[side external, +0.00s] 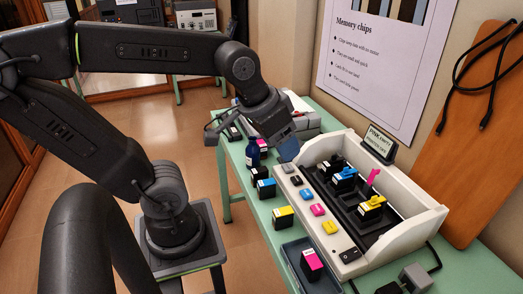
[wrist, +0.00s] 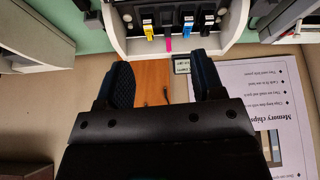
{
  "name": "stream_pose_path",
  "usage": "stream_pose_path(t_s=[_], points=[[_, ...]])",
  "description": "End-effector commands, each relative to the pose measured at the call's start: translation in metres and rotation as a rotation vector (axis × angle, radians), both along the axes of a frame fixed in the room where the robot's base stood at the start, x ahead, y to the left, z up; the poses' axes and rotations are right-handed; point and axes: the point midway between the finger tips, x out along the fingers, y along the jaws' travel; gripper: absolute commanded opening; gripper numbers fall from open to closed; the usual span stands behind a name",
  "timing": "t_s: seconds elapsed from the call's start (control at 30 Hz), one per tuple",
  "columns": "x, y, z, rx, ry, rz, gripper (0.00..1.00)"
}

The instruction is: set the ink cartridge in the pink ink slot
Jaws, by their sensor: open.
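A pink-and-black ink cartridge (side external: 312,262) is in a dark tray at the front of the table in the side view. Another small pink-marked item (side external: 262,145) shows beside a blue bottle. My gripper (side external: 288,150) is above the printer's far left end, well away from the tray. Its two fingers (wrist: 163,82) are apart with nothing between them.
Black, blue (side external: 265,188) and yellow (side external: 283,216) cartridges stand along the table's left edge. Coloured buttons (side external: 318,210) line the printer front. A small sign reading pink empty (side external: 380,142) stands on the printer's back wall. A board with a cable (side external: 480,140) leans behind. Cables lie at front right.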

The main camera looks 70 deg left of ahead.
Motion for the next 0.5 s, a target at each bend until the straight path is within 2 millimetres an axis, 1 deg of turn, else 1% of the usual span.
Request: stream_pose_path(t_s=[0.03,0.07,0.1,0.17,0.2,0.27,0.3,0.37,0.4,0.47,0.5], points=[[0.016,0.013,0.003,-0.014,0.027,0.073,0.62],[0.025,0.022,0.004,-0.024,0.042,0.12,0.62],[0.038,0.035,0.006,-0.039,0.062,0.189,0.62],[0.058,0.057,0.006,-0.063,0.092,0.296,0.62],[0.07,0.074,0.006,-0.08,0.111,0.367,0.62],[0.087,0.1,0.002,-0.105,0.137,0.472,0.62],[0.097,0.119,-0.001,-0.122,0.156,0.543,0.62],[0.11,0.149,-0.009,-0.148,0.183,0.648,0.62],[0.118,0.17,-0.015,-0.165,0.199,0.719,0.62],[0.126,0.203,-0.026,-0.192,0.224,0.827,0.62],[0.13,0.226,-0.034,-0.21,0.239,0.897,0.62]])
